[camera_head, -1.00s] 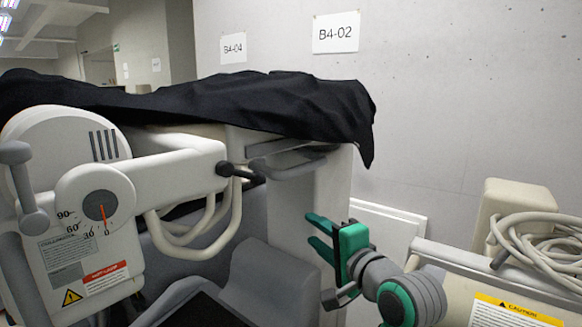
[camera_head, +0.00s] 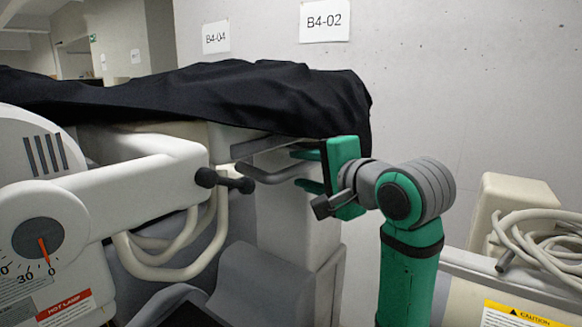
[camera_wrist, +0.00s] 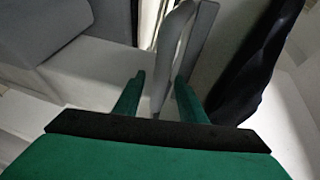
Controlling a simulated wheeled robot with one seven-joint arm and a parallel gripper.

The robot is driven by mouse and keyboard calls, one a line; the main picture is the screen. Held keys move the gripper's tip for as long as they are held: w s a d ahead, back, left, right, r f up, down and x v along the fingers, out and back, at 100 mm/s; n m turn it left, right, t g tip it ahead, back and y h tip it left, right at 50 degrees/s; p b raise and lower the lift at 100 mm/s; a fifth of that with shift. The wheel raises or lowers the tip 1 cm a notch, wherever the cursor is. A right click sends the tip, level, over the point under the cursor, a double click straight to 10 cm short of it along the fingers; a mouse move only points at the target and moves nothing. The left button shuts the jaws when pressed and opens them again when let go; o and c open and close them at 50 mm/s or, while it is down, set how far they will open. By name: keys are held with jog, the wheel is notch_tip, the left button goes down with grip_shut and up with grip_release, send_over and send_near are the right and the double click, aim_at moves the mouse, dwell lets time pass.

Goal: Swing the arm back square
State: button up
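A white swing arm (camera_head: 130,198) reaches rightward from a round housing (camera_head: 45,150) on a covered cart in the head view. A dark knobbed handle (camera_head: 225,181) is at its right end. The red pointer on the housing's dial (camera_head: 38,239) points at about 0. My gripper (camera_head: 306,170) is open at the cart's right end, right of the handle. A grey loop-shaped rail (camera_head: 262,174) under the cover reaches toward its fingers. In the wrist view a grey bar (camera_wrist: 172,62) runs between my open fingers (camera_wrist: 160,80); contact cannot be told.
A black cloth (camera_head: 230,98) drapes over the cart's top and hangs close to my gripper. Pale hoses (camera_head: 160,262) loop under the swing arm. A second cart with a coiled pale cable (camera_head: 540,235) stands at right. A grey wall is behind.

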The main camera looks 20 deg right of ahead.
jog(key=x, duration=0.5)
jog(key=shift+w+a, duration=0.2)
jog(key=shift+w, duration=0.1)
grip_shut()
